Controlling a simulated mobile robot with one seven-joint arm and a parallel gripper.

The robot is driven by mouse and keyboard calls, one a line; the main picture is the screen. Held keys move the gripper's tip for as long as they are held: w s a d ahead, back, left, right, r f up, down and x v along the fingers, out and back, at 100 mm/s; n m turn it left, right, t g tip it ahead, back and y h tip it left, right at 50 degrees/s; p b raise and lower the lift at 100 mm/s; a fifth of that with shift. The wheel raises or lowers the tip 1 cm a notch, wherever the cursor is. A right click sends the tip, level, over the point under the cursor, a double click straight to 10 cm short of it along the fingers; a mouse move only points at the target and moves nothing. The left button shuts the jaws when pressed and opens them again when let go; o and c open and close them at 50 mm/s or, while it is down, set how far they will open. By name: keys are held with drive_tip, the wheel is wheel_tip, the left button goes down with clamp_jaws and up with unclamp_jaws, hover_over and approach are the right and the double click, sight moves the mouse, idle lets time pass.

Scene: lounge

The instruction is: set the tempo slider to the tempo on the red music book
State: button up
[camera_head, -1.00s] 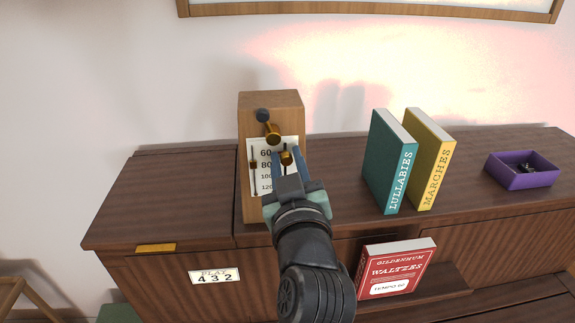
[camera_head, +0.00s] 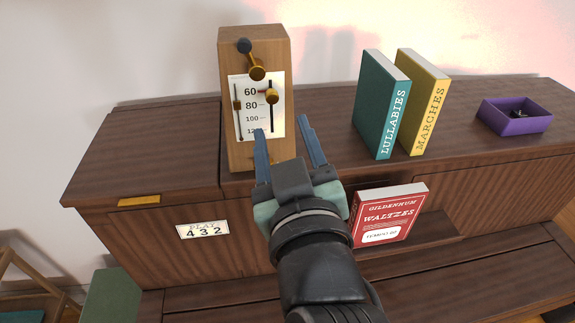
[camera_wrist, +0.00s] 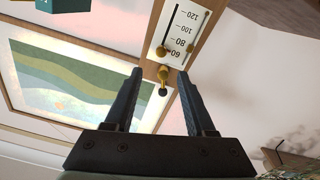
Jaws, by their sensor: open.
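A wooden metronome-like box (camera_head: 285,100) stands on the cabinet. My gripper (camera_head: 281,125) is open and empty, in front of the box's lower part, apart from the knob.
A second brass slider (camera_head: 237,105) is on the box's left slot, and a brass crank (camera_head: 257,73) is above the scale. Teal (camera_head: 380,105) and yellow (camera_head: 423,105) books and a purple tray (camera_head: 513,117) stand to the right. The cabinet top (camera_head: 150,145) is clear at left.

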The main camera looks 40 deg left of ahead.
drive_tip(key=shift+p+v, duration=1.65)
drive_tip(key=shift+p, duration=0.65)
drive_tip(key=w+d+r+m+t+h+b, duration=0.2)
drive_tip(key=w+d+r+m+t+h, duration=0.1)
drive_tip(key=d+r+t, duration=0.3)
drive_tip(key=w+d+r+m+t+h+b, duration=0.2)
drive_tip(key=w+d+r+m+t+h, duration=0.15)
drive_tip(key=d+r, duration=0.35)
drive_tip(key=s+d+r+m+t+h, duration=0.2)
drive_tip(key=d+r+m+t+h, duration=0.1)
drive_tip(key=r, duration=0.3)
drive_tip(key=s+d+r+m+t+h+b, duration=0.1)
drive_tip(key=s+d+r+m+t+h, duration=0.1)
drive_tip(key=r, duration=0.4)
drive_tip(key=d+m+t+h, duration=0.1)
drive_tip(key=d+h, duration=0.1)
drive_tip(key=shift+d+r, duration=0.3)
drive_tip(key=shift+d, duration=0.05)
